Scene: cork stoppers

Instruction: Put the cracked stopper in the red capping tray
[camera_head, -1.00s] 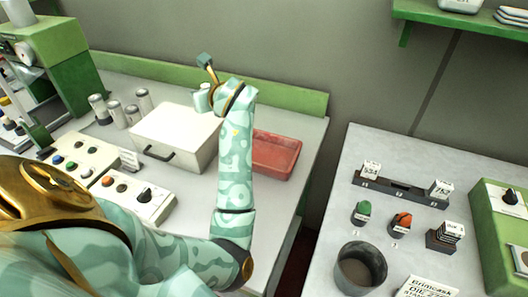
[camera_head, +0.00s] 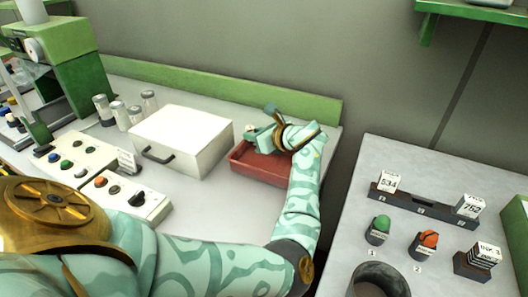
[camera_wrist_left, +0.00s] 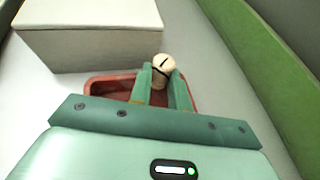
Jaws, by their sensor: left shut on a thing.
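The cracked stopper (camera_wrist_left: 164,63) is a pale cork with a dark crack line across its top, seen in the left wrist view. My left gripper (camera_wrist_left: 161,80) is shut on it, one green finger on each side. In the head view my left gripper (camera_head: 262,138) is over the red capping tray (camera_head: 258,172), and the stopper is mostly hidden there. The tray also shows in the left wrist view (camera_wrist_left: 100,88), behind the fingers, with part of its inside hidden by them. I cannot tell how high the stopper is above the tray floor. My right gripper is not in view.
A white box (camera_head: 180,142) with a dark handle stands just left of the tray. A green ledge (camera_head: 215,88) runs along the back. Several small jars (camera_head: 135,110) and control boxes (camera_head: 120,195) are further left. A separate grey table (camera_head: 365,225) stands to the right.

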